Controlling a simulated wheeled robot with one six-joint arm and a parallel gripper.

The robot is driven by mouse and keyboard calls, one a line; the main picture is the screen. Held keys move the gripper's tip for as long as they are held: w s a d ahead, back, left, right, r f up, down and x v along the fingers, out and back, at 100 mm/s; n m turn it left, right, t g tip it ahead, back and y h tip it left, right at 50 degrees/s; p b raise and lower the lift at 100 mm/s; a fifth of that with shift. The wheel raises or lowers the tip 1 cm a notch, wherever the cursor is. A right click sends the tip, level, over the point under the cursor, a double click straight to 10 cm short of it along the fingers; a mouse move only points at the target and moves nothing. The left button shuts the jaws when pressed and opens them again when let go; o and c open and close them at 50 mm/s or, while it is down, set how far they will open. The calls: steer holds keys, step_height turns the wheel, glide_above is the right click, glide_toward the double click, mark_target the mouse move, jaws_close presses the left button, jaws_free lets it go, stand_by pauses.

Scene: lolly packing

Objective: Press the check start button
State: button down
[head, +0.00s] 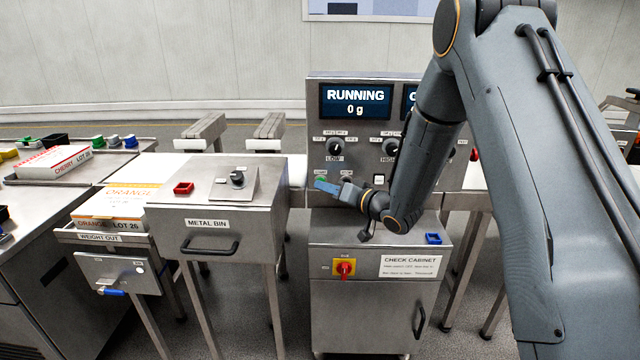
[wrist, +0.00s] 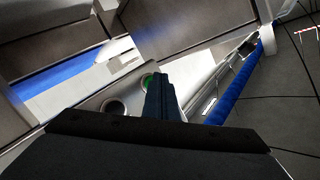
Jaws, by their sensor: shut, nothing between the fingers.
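The check cabinet (head: 330,240) stands in the middle of the head view, with a control panel rising behind its top. A green button (head: 319,179) sits low at the left of the panel, partly hidden by my gripper. It also shows in the wrist view (wrist: 148,81) as a green rim just behind the fingertips. My gripper (head: 326,187) is shut and empty, its blue fingertips at or very close to the green button; I cannot tell if they touch. The panel's left display (head: 356,101) reads "RUNNING 0 g".
Knobs, including the LOW knob (head: 334,147), sit above the button. A red and yellow switch (head: 344,269) is on the cabinet front. My arm hides the panel's right part.

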steer(key=shift+s+p, duration=0.35)
steer(key=shift+s, duration=0.5)
steer(key=s+p, duration=0.2)
steer(key=s, duration=0.3)
steer(key=shift+a, duration=0.1)
stand_by(0.5)
